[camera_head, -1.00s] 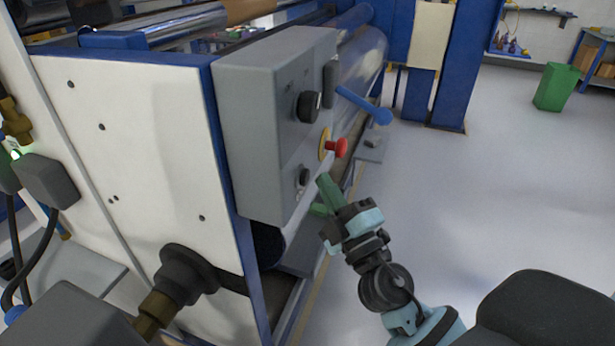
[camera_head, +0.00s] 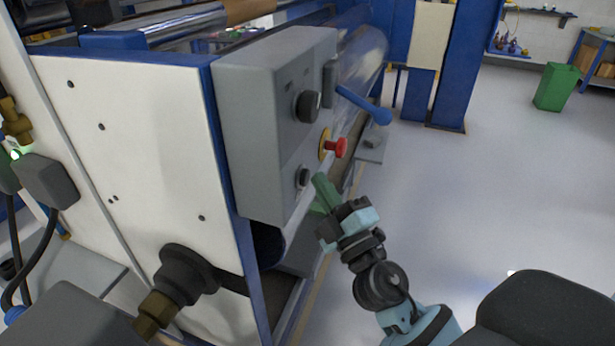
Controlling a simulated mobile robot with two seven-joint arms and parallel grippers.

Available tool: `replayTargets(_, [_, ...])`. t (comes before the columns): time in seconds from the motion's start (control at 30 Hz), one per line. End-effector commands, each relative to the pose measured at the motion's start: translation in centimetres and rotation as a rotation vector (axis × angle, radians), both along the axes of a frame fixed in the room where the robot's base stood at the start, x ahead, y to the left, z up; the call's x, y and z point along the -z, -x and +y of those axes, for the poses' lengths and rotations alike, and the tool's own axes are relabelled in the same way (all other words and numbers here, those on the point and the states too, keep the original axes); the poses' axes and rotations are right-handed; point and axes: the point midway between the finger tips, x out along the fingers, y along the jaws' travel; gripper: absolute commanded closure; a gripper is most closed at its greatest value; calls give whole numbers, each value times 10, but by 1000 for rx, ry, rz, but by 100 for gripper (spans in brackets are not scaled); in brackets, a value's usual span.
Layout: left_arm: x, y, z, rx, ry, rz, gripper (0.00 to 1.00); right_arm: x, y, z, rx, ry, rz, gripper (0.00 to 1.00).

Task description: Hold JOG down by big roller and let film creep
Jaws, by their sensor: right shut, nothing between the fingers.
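The grey control box (camera_head: 250,130) is fixed to the end of the machine. Low on its face is a small black button (camera_head: 303,178), probably JOG; its label is not readable. Above it are a red mushroom button (camera_head: 339,148) on a yellow ring and a larger black knob (camera_head: 307,106). The big shiny roller (camera_head: 372,62) runs back behind the box, partly hidden. My right gripper (camera_head: 321,184) has green fingers, shut and empty, with their tips just right of the small black button. I cannot tell whether they touch it. My left gripper is not in view.
A blue lever (camera_head: 364,104) sticks out to the right above the red button. A white machine side panel (camera_head: 140,150) stands at the left, with a dark round fitting (camera_head: 182,272) low down. The floor at the right is clear up to a green bin (camera_head: 556,86).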

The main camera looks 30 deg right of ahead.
Motion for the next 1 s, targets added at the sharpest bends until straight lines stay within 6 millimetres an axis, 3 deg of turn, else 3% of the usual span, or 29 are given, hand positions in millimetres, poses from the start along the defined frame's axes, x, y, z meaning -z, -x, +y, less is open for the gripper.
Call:
replayTargets(0.43, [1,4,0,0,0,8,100,0,-3,3,0,-1,0,100])
replayTargets(1.0, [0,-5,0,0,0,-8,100,0,-7,6,0,-1,0,100])
